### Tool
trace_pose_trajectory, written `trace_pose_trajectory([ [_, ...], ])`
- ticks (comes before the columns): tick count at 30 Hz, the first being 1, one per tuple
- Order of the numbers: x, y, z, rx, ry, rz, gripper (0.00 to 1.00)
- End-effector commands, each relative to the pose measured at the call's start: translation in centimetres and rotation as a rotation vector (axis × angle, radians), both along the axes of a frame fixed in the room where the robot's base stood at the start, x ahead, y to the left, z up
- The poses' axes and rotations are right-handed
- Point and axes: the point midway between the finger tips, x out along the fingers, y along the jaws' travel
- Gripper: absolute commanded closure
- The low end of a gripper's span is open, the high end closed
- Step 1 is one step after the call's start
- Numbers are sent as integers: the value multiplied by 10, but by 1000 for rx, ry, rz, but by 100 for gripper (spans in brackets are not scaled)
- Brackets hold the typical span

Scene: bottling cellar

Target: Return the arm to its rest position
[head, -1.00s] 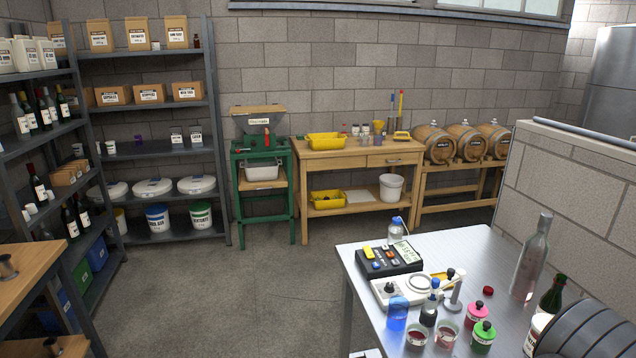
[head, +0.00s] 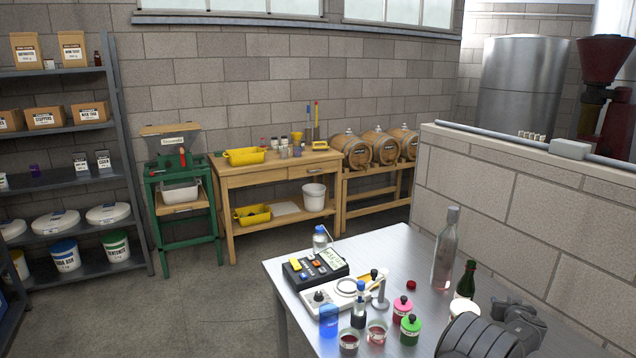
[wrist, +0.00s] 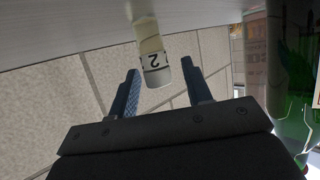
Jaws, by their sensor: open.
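In the wrist view, my gripper (wrist: 160,68) has its two blue-grey fingers spread apart. In the head view, dark grey rounded parts of my arm show at the bottom right, over the near right part of the steel table (head: 390,245). The gripper's fingers are hidden there.
Floor (head: 205,310) is clear to the left.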

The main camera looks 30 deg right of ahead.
Motion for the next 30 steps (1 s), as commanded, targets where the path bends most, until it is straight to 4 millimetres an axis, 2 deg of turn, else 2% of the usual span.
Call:
trace_pose_trajectory([
  [17,-3,2,3,1,0,-1,55],
  [30,-39,37,23,1,-1,-3,55],
])
